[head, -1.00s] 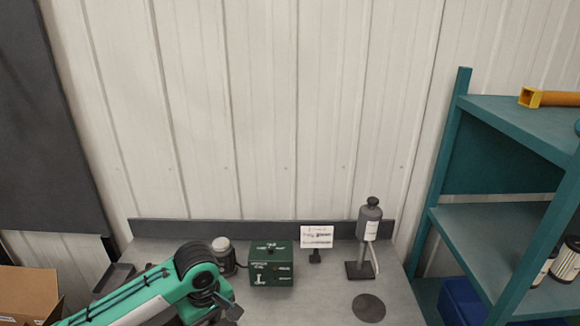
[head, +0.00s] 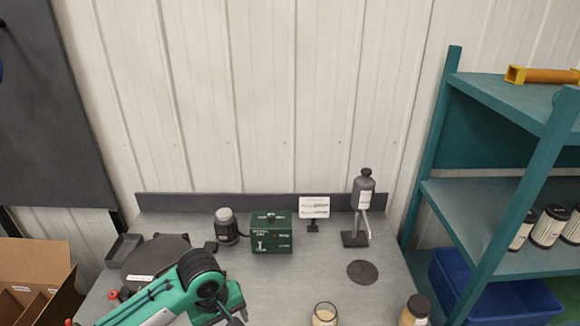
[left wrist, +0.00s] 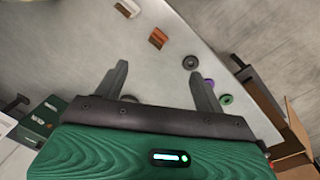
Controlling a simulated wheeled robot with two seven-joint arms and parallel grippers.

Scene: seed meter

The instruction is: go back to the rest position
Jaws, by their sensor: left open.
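My left arm comes in from the lower left in the head view. Its gripper (head: 236,318) is over the near part of the grey bench (head: 320,275), partly cut off by the frame's bottom edge. In the left wrist view its two dark fingers (left wrist: 160,85) are spread apart with nothing between them. My right arm and gripper show in neither view.
A green box (head: 271,240), a dark-bodied jar (head: 227,229), a small sign (head: 314,207) and a dispenser on a stand (head: 364,195) stand along the back. Two jars (head: 325,315) (head: 415,311) are at the front. A teal shelf (head: 480,198) is right, a cardboard box (head: 30,265) left.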

